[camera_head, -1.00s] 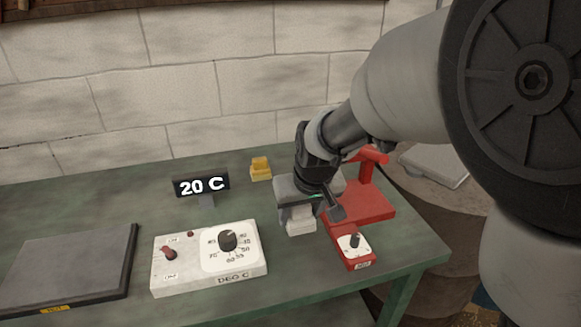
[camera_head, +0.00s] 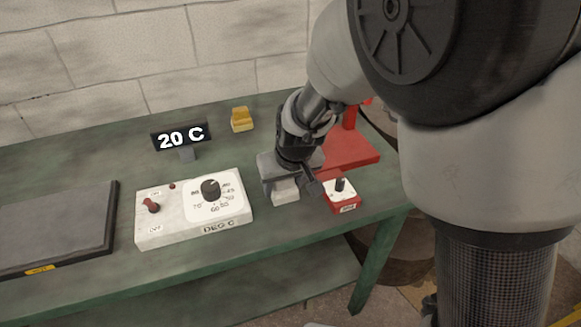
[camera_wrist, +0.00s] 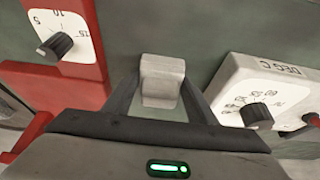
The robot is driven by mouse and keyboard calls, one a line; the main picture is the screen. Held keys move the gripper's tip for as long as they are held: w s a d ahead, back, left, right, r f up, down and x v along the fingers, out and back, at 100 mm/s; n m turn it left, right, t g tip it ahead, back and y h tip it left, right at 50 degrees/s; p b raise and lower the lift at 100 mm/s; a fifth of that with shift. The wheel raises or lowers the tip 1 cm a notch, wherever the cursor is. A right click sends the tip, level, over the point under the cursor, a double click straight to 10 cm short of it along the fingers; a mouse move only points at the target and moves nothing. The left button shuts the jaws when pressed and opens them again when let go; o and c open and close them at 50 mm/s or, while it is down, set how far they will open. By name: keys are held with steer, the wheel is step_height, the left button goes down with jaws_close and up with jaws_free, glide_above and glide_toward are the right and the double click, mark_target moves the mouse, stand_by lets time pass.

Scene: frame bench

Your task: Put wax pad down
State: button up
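The wax pad appears as a small off-white block (camera_head: 285,191) under my gripper (camera_head: 287,180) in the head view. In the wrist view, the pale pad (camera_wrist: 162,80) sits between my two dark fingers (camera_wrist: 162,92), which close against its sides. The pad is low over the green bench (camera_head: 232,258), between the white control box and the small red timer box. I cannot tell whether its underside touches the bench top. My gripper hides part of the pad in the head view.
A white temperature box (camera_head: 190,215) stands left of the pad, and a red timer box (camera_head: 342,196) right of it. A red stand (camera_head: 352,150), a 20 C display (camera_head: 181,138), a yellow block (camera_head: 241,120) and a dark plate (camera_head: 55,225) are also there. Bench in front is bare.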

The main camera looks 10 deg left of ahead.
steer(key=o, duration=0.4)
steer(key=shift+c, duration=0.2)
steer(key=shift+r, duration=0.55)
steer(key=p+v, duration=0.3)
steer(key=v, duration=0.8)
steer(key=s+d+r+m+t, duration=0.1)
steer(key=s+d+r+m, duration=0.1)
steer(key=d+r, duration=0.35)
steer(key=s+d+r+m, duration=0.1)
steer(key=s+d+r, duration=0.1)
steer(key=d, duration=0.6)
steer(key=s+d+r+m+h, duration=0.2)
steer(key=s+d+m, duration=0.1)
steer(key=s+d, duration=0.7)
steer(key=shift+d+r+t, duration=0.35)
steer(key=shift+d+t, duration=0.05)
steer(key=shift+d, duration=0.05)
